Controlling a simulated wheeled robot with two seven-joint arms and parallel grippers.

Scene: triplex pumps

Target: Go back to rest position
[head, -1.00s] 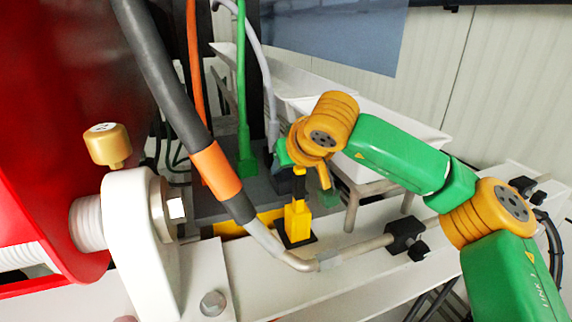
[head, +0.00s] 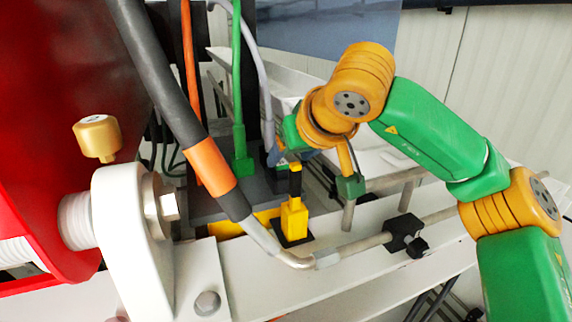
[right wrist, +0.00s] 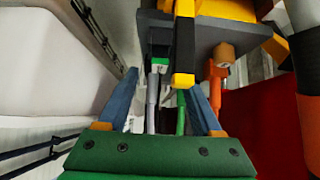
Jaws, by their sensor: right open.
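My right arm enters the head view from the right, bent at its yellow joints. Its gripper (head: 290,156) hangs near the top of a yellow and black upright post (head: 294,218), partly hidden behind my own wrist. In the right wrist view the two blue fingers of the gripper (right wrist: 165,88) stand wide apart with nothing held between them. The yellow and black post (right wrist: 185,50) shows there beyond the fingers, near the middle. I cannot tell the exact gap between gripper and post. My left gripper is not in view.
A thick black hose with an orange band (head: 210,165) runs down to a bent metal pipe, clamped by a black block (head: 403,232). Green (head: 238,90) and orange cables hang behind. A red housing (head: 60,120) fills the left. White troughs (head: 384,134) lie behind my arm.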

